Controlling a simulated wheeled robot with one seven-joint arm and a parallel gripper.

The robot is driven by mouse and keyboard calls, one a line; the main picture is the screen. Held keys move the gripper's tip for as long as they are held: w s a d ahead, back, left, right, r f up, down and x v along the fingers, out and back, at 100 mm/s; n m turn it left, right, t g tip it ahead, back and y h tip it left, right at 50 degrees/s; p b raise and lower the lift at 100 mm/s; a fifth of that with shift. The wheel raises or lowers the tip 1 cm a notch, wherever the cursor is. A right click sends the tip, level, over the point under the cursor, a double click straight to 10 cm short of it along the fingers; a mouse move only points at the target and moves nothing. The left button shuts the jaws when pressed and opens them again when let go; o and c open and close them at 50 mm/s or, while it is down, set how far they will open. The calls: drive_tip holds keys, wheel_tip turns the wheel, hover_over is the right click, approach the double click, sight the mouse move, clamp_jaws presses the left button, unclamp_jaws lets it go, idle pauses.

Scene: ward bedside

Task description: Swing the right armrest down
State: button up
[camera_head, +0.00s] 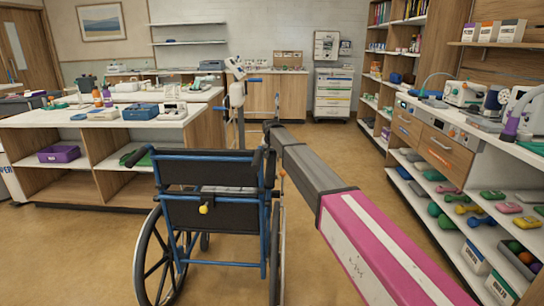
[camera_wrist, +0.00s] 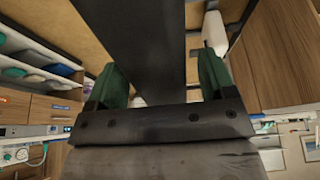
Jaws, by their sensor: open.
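The wheelchair (camera_head: 211,205) has a dark back and blue frame, and I see it from behind. The right armrest is mostly hidden behind my arm in the head view. In the wrist view a broad dark bar (camera_wrist: 140,45), which looks like the right armrest, runs between my fingers. My gripper (camera_wrist: 162,68) has its two green fingers spread, one on each side of the bar, with gaps showing. In the head view my gripper (camera_head: 271,126) is small at the chair's right side; its fingers are not clear there.
A counter with open shelves (camera_head: 100,180) stands left of the chair. A shelf unit (camera_head: 470,215) with dumbbells lines the right side. A drawer cart (camera_head: 333,93) stands at the back. The floor (camera_head: 330,150) right of the chair is clear.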

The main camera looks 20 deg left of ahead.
drive_tip(key=shift+w+f, duration=0.2)
drive_tip(key=shift+f, duration=0.2)
drive_tip(key=c, duration=1.3)
drive_tip(key=f+g, duration=0.1)
drive_tip(key=f, duration=0.4)
drive_tip(key=w+f+g, duration=0.1)
drive_tip(key=f, duration=0.2)
drive_tip(key=shift+w+a+g+h, duration=0.1)
drive_tip(key=shift+a+g+h, duration=0.05)
drive_tip(key=shift+g+h, duration=0.15)
drive_tip(key=o, duration=1.3)
drive_tip(key=shift+f, duration=0.15)
